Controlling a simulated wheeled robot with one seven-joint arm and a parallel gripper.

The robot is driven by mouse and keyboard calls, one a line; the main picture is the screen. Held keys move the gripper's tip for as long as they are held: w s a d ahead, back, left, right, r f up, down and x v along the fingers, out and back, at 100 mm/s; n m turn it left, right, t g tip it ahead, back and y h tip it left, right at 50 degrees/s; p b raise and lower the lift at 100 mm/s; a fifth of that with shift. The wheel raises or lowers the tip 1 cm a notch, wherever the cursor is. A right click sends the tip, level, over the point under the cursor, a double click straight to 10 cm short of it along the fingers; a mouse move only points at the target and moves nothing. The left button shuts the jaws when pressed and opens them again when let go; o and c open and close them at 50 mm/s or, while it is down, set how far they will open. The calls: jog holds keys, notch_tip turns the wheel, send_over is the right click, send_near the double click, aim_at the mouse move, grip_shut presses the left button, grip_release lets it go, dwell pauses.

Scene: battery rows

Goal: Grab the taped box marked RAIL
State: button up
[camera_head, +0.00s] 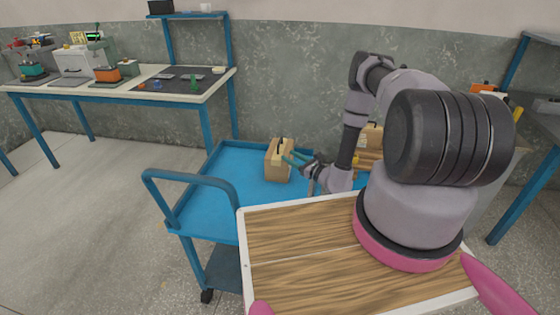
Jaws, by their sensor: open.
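A tan cardboard box (276,163) with a dark mark on its top stands on the blue cart (232,176). I cannot read any lettering on it, so I cannot tell if it is the one marked RAIL.
Wooden pieces (368,158) lie near the second box, partly hidden by my arm. A white workbench (120,91) with tools stands at the back left. A blue-framed bench (541,118) is at the right. The floor at left is clear.

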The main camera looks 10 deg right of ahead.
aim_at(282, 151)
jog(key=x, duration=0.4)
jog(key=shift+w+a+r, duration=0.1)
jog(key=shift+a+r, duration=0.1)
jog(key=shift+a, duration=0.2)
jog(key=shift+c, duration=0.3)
grip_shut()
dwell(0.6)
jog(key=shift+w+r, duration=0.1)
